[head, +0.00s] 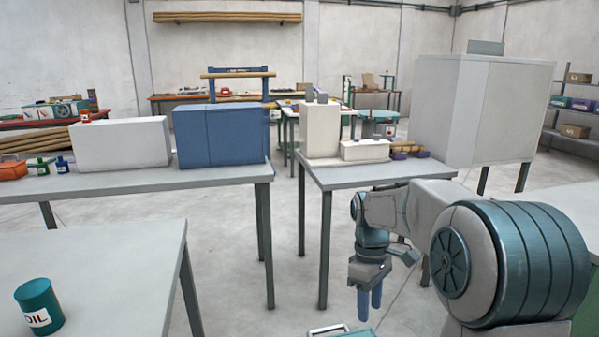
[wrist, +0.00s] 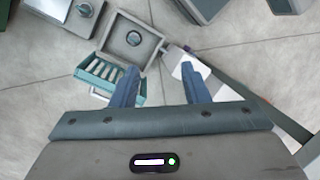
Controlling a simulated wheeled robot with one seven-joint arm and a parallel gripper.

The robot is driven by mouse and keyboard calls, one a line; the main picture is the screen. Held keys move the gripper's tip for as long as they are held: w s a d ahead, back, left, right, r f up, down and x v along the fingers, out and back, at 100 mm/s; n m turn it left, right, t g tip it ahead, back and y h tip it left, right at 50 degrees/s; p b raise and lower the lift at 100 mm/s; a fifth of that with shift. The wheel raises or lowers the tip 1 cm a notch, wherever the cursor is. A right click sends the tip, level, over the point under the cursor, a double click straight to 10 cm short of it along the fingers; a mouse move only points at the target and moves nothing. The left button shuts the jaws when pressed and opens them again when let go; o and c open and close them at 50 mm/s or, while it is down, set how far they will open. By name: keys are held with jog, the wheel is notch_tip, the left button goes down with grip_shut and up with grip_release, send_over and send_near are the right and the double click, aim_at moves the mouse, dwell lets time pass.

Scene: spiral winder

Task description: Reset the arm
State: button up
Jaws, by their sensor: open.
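My gripper (head: 370,299) hangs from my arm at the right of the head view, pointing down, below the level of the nearby tabletops. In the wrist view my gripper (wrist: 160,80) shows its two blue fingers apart with nothing between them. The floor and some low items lie beyond the fingers. My arm is bent, with its large teal and grey joint close to the head camera at the right.
A green OIL can (head: 39,307) stands on the near-left table (head: 110,270). A table (head: 395,172) with a white box stands behind my arm. A teal tray (wrist: 101,72) and a grey square unit (wrist: 131,39) lie below the gripper. Floor between the tables is open.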

jog(key=s+r+m+t+p, duration=0.5)
jog(key=s+r+m+p, duration=0.5)
jog(key=s, duration=0.9)
jog(key=p+v, duration=0.3)
jog(key=v, duration=0.2)
jog(key=shift+w+r, duration=0.3)
jog(key=shift+r, duration=0.05)
